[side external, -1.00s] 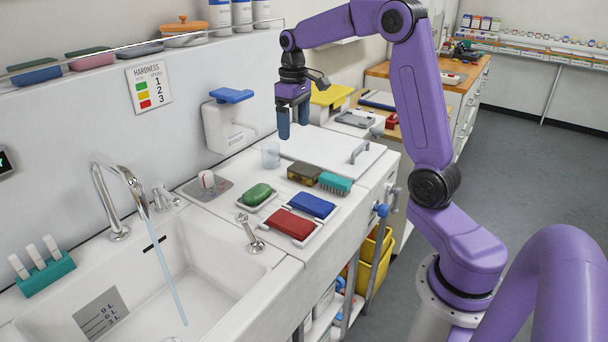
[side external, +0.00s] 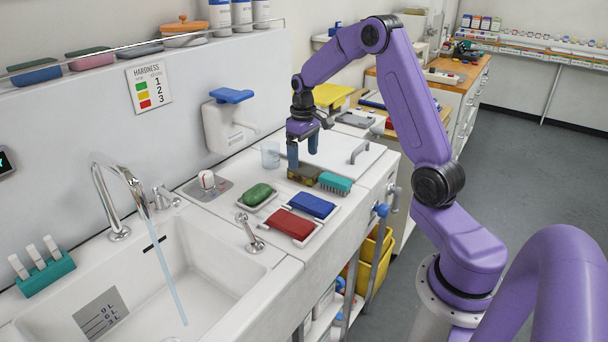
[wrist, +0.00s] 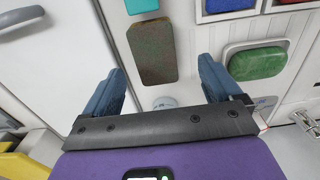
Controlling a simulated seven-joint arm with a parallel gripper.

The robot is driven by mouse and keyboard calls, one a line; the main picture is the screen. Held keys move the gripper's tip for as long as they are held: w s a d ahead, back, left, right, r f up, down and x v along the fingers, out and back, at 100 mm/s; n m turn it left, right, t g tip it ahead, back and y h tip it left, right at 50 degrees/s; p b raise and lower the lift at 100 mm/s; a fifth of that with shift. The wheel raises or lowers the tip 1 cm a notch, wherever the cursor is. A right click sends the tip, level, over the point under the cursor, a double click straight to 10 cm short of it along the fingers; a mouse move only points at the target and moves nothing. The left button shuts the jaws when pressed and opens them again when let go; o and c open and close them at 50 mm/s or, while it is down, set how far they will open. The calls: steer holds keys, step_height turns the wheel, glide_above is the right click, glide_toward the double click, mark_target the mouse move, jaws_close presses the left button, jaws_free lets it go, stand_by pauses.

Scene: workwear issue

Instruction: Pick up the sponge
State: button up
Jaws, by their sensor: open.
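The sponge (side external: 303,173), a brown and olive block, lies flat on the white counter beside a teal brush (side external: 336,182). In the wrist view the sponge (wrist: 152,52) shows whole, ahead of the fingers and roughly centred between their lines. My gripper (side external: 302,152) is open and empty, with its blue fingers pointing down. It is above and slightly behind the sponge, and one fingertip overlaps the sponge's far edge in the side view. I cannot tell the exact height. In the wrist view the gripper's fingers (wrist: 160,82) stand wide apart with nothing between them touching.
A clear glass (side external: 270,155) stands left of my gripper. Green soap (side external: 257,194) sits in a dish nearby. Red (side external: 290,224) and blue (side external: 311,205) blocks lie in white trays in front. A white lid with a handle (side external: 359,151) is at the right. The sink (side external: 210,255) is front left.

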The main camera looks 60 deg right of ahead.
mark_target(304, 168)
steer(key=shift+w+d+f, duration=0.1)
steer(key=shift+d+f, duration=0.1)
steer(key=shift+f, duration=1.35)
steer(key=shift+d+f, duration=0.15)
steer(key=shift+f, duration=1.4)
steer(key=c, duration=1)
